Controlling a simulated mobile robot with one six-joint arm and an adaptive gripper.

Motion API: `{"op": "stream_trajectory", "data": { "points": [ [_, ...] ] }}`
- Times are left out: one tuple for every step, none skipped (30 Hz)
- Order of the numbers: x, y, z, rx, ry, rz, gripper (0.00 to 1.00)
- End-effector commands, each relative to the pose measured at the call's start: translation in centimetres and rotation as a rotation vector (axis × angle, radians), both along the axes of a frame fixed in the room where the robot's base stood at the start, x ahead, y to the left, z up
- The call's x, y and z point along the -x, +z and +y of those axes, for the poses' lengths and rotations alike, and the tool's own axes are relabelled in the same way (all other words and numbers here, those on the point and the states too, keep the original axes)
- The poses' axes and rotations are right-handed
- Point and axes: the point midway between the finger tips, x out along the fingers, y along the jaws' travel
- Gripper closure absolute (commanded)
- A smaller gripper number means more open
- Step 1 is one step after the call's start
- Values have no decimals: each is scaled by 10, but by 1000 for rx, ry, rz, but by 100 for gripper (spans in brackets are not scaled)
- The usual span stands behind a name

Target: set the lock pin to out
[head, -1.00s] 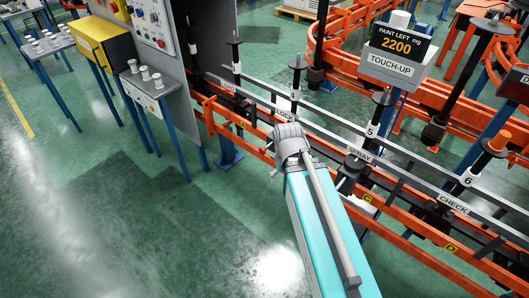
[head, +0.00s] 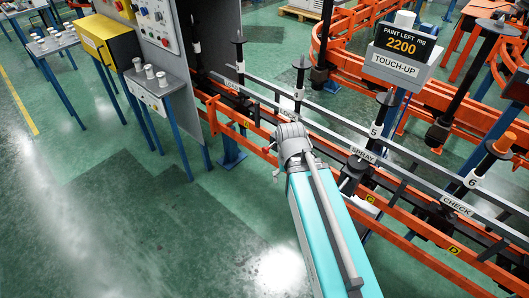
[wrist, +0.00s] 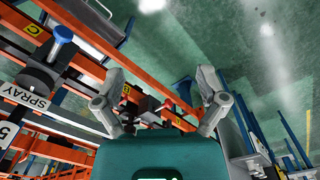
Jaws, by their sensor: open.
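My gripper (head: 277,162) is open and empty beside the near orange rail, between the LOAD and SPRAY stations in the head view. In the wrist view its two grey fingers stand wide apart (wrist: 160,98). Small red and black parts (wrist: 168,108) show beyond and between the fingers, by the orange rail; I cannot tell whether one is the lock pin. I cannot pick out the lock pin for sure in the head view either, where my arm and wrist cover part of the rail. Spindle 4 (head: 299,78) stands upright behind my gripper. Spindle 5 (head: 384,110) stands to its right.
Orange rails (head: 415,248) and a grey label bar run diagonally along the line. The TOUCH-UP sign (head: 399,62) reads 2200. A grey control panel (head: 165,35) and a small table with white spools (head: 150,73) stand left. The green floor (head: 110,220) at front left is clear.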

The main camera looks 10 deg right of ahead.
Motion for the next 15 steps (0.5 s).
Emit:
{"op": "stream_trajectory", "data": {
  "points": [
    [-2,-5,0,8,-5,-2,9],
    [-4,-8,-1,14,-9,-4,9],
    [-6,-12,-1,26,-17,-6,9],
    [-8,-15,-2,36,-25,-9,9],
    [-10,-19,-2,46,-33,-12,9],
    [-13,-25,-4,64,-47,-16,9],
    [-16,-29,-5,77,-57,-20,9],
    [-19,-34,-6,93,-69,-25,9],
    [-23,-40,-7,115,-85,-32,9],
    [-27,-45,-8,132,-99,-38,9],
    [-30,-50,-9,150,-111,-45,9],
    [-35,-57,-10,174,-129,-56,9],
    [-39,-62,-11,192,-144,-65,9],
    [-42,-67,-12,211,-157,-74,9],
    [-47,-73,-13,235,-175,-87,9]
  ]
}}
